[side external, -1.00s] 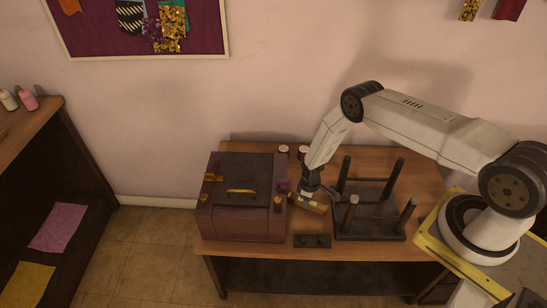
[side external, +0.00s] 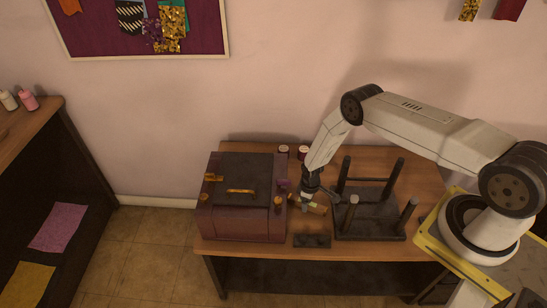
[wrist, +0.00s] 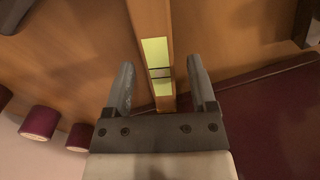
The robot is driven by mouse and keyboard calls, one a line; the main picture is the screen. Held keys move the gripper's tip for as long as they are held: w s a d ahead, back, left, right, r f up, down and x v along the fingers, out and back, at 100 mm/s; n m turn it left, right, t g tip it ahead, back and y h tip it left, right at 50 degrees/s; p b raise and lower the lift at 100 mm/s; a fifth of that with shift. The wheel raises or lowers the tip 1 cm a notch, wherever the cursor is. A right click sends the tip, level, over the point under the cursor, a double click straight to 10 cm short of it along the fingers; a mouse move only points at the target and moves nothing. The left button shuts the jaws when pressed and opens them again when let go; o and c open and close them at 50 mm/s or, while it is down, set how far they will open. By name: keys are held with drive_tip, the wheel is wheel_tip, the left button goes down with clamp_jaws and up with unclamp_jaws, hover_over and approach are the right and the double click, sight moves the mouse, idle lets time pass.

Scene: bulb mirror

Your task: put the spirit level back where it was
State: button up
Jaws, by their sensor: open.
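The spirit level is a wooden bar with a yellow-green vial. It lies between the dark red box and the black post stand in the side view (side external: 314,208), partly hidden by my gripper. In the wrist view the level (wrist: 160,60) runs up the picture, its vial between my fingers. My gripper (wrist: 161,75) is open, with one finger on each side of the bar and a visible gap to each. In the side view my gripper (side external: 313,196) is low over the level; whether the bar touches the tabletop is hard to tell.
The dark red box (side external: 240,224) with a gold handle is close on the left. The black post stand (side external: 370,226) is close on the right. A small dark block (side external: 312,241) lies in front. Small jars (side external: 303,152) stand behind. The wooden tabletop (side external: 300,254) is bare along its front edge.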

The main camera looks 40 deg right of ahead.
drive_tip(key=shift+r, duration=0.2)
wheel_tip(320, 180, up, 12)
idle(0.9)
idle(0.5)
drive_tip(key=s+a+r+m+t, duration=0.1)
drive_tip(key=a+r, duration=0.1)
drive_tip(key=r, duration=0.8)
drive_tip(key=s+a+r+m, duration=0.1)
drive_tip(key=s+a+r, duration=0.1)
drive_tip(key=r, duration=0.8)
drive_tip(key=s+a+r+m+t, duration=0.1)
drive_tip(key=s+a+r, duration=0.3)
drive_tip(key=s+r, duration=0.7)
drive_tip(key=shift+s+m+t, duration=0.3)
drive_tip(key=shift+s+m, duration=0.45)
drive_tip(key=shift+m, duration=0.05)
